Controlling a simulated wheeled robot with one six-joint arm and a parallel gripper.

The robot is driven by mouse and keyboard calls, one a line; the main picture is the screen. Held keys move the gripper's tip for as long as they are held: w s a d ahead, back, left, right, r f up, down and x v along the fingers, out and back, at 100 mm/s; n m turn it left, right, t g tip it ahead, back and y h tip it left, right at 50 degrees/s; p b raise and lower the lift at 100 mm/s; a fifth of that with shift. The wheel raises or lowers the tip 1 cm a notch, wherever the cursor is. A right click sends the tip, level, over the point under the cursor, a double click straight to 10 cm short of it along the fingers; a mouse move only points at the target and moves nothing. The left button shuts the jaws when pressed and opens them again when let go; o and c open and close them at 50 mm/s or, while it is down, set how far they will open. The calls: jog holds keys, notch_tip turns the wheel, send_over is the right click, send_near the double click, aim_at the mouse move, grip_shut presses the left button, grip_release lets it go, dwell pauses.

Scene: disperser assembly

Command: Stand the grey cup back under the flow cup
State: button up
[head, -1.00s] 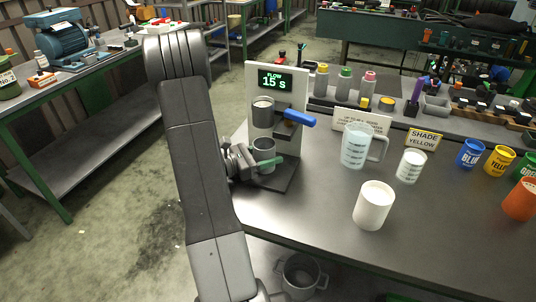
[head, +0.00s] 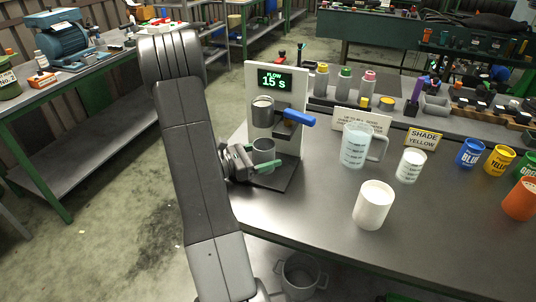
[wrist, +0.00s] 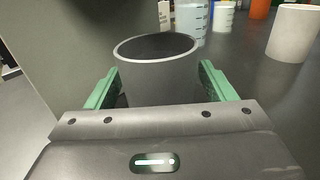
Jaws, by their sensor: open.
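The grey cup (head: 263,150) stands upright on the dark base (head: 283,179) of the flow stand, below the flow cup (head: 263,111). The flow cup sits in its holder, with a blue handle (head: 300,119) to its right. My gripper (head: 257,166) is at the grey cup, low on the stand. In the wrist view my gripper's green fingers (wrist: 160,88) are open on both sides of the grey cup (wrist: 157,75), with a small gap at each side. The cup's lower part is hidden behind my gripper there.
The stand's panel (head: 290,98) rises behind the cups, its display reading 15 s. A clear jug (head: 354,145), a small beaker (head: 410,166) and a white cup (head: 374,205) stand to the right. The front bench top (head: 310,212) is clear near the stand.

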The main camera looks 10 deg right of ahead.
jog(key=a, duration=0.3)
jog(key=s+a, duration=0.1)
jog(key=a, duration=0.3)
jog(key=s+a+b, duration=0.1)
jog(key=a, duration=0.3)
jog(key=shift+s, duration=0.1)
